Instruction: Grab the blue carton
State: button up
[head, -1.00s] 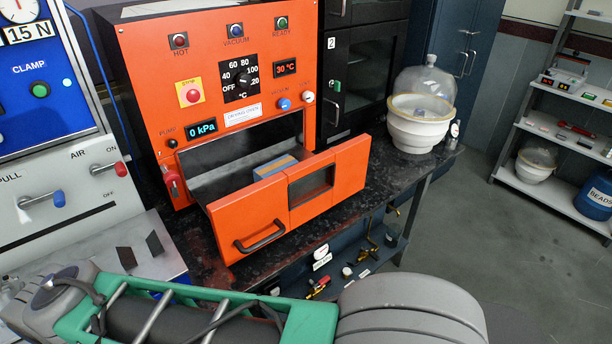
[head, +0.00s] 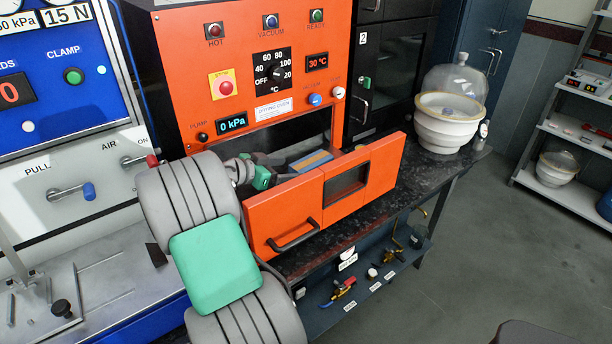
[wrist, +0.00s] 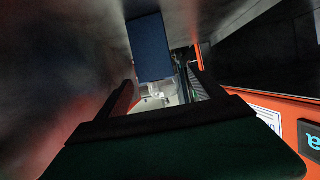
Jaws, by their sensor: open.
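The blue carton (head: 311,160) lies inside the open orange drawer of the drying oven, with a tan strip along its top. In the wrist view the carton (wrist: 150,48) shows as a dark blue face just beyond my fingertips. My gripper (head: 290,170) reaches over the drawer's left side, just left of the carton. In the wrist view the fingers (wrist: 165,83) are apart with nothing between them. I cannot tell from the frames how deep the fingers are relative to the carton.
The orange drawer front (head: 290,212), with its dark handle, stands between the carton and the bench's front edge. The oven's orange control panel (head: 250,70) rises behind. A glass desiccator (head: 447,110) stands right. The blue clamp machine (head: 65,75) is at left.

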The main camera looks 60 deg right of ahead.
aim_at(308, 169)
jog(key=p+x, duration=0.1)
jog(key=x, duration=0.7)
jog(key=shift+s+p, duration=0.2)
jog(key=shift+p, duration=0.1)
jog(key=shift+c, duration=0.5)
jog(key=c, duration=1.6)
